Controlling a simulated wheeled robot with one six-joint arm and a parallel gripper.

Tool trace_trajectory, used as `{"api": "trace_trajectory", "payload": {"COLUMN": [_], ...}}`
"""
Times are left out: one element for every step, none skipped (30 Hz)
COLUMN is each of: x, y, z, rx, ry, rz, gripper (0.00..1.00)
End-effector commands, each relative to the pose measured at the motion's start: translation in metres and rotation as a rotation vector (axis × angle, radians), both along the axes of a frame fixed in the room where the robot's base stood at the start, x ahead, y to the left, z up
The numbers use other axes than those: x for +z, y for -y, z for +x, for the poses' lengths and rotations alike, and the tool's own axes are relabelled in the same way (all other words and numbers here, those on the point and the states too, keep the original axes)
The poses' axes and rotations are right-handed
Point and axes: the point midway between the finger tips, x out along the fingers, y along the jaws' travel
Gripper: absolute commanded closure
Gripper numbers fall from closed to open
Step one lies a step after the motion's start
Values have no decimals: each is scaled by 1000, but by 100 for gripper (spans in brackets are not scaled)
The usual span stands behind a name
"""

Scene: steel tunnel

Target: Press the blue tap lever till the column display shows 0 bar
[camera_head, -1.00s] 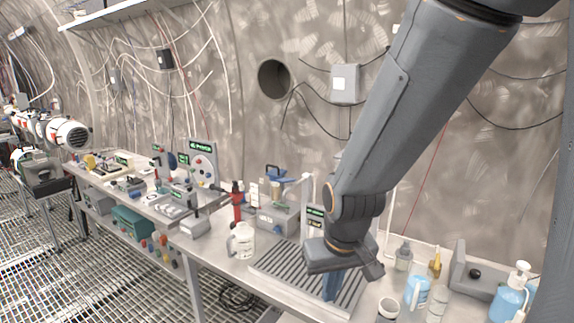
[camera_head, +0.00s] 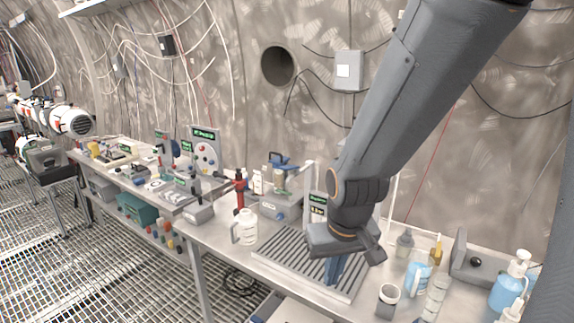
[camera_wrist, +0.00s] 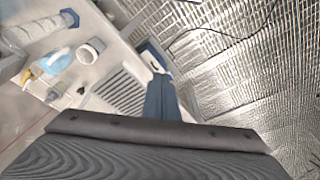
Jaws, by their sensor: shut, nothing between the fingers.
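A blue lever (camera_head: 280,159) sits on top of a grey tap unit (camera_head: 275,207) on the bench, left of my arm in the head view. Beside it stands a white column with a small dark display (camera_head: 318,204); its lit figures are too small to read surely. My gripper (camera_head: 333,270) points down over the ridged drip tray (camera_head: 296,262), to the right of the lever and apart from it. Its blue fingers are together with nothing between them. In the wrist view the fingers (camera_wrist: 162,98) show beside the tray (camera_wrist: 124,90). The lever cannot be made out there.
A white jug (camera_head: 245,226) stands left of the tray. A red bottle (camera_head: 240,188) stands left of the tap unit. A metal grating floor lies in front.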

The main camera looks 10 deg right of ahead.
Motion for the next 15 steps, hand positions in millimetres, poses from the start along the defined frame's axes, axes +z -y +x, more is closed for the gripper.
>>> {"api": "trace_trajectory", "payload": {"x": [-17, -24, -34, -42, -49, -59, -65, -71, -79, -84, -88, -93, -96, -98, -101], "y": [0, 0, 0, 0, 0, -1, -1, -1, -1, -1, -1, -1, -1, -1, -1], "z": [2, 3, 3, 4, 4, 4, 4, 5, 5, 5, 4, 4, 4, 4, 4], "rx": [0, 0, 0, 0, 0, -1, -1, -1, -1, -1, -1, -1, -1, -1, -1], "ry": [-9, -15, -23, -30, -38, -47, -53, -59, -66, -72, -77, -84, -87, -90, -93], "rz": [0, 0, 0, 1, 1, 1, 1, 1, 1, 1, 1, 1, 1, 1, 2], "gripper": [100, 100, 100, 100, 100, 100, 100, 100, 100, 100, 100, 100, 100, 100, 100]}}
